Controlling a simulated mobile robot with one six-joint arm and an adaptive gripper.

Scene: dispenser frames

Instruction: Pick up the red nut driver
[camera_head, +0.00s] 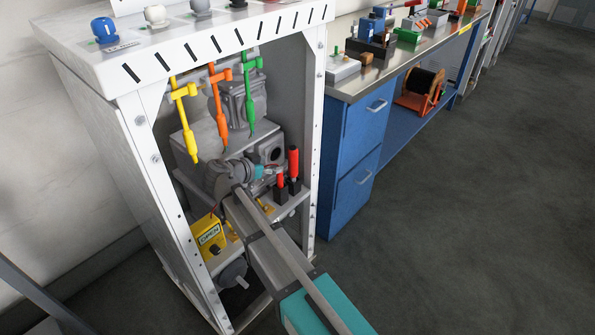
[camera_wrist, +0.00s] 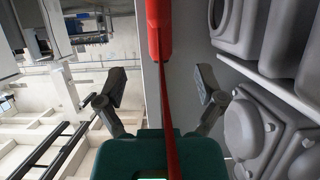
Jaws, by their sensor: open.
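The red nut driver shows in the wrist view as a thick red handle (camera_wrist: 158,30) at the top. A thin red shaft runs down from it toward the camera, across the gap between the fingers. My gripper (camera_wrist: 162,87) is open, one finger on each side of the shaft, both apart from it. In the head view my teal gripper (camera_head: 259,172) is inside the white frame, left of two upright red handles (camera_head: 293,160) with black lower parts. I cannot tell there which red part belongs to the nut driver.
Yellow (camera_head: 187,125), orange (camera_head: 216,105) and green (camera_head: 249,95) drivers hang from the white frame (camera_head: 316,130) above my gripper. Grey housings (camera_head: 243,100) stand behind them. A yellow box (camera_head: 209,236) sits below left. A blue workbench (camera_head: 350,150) stands to the right, with open floor before it.

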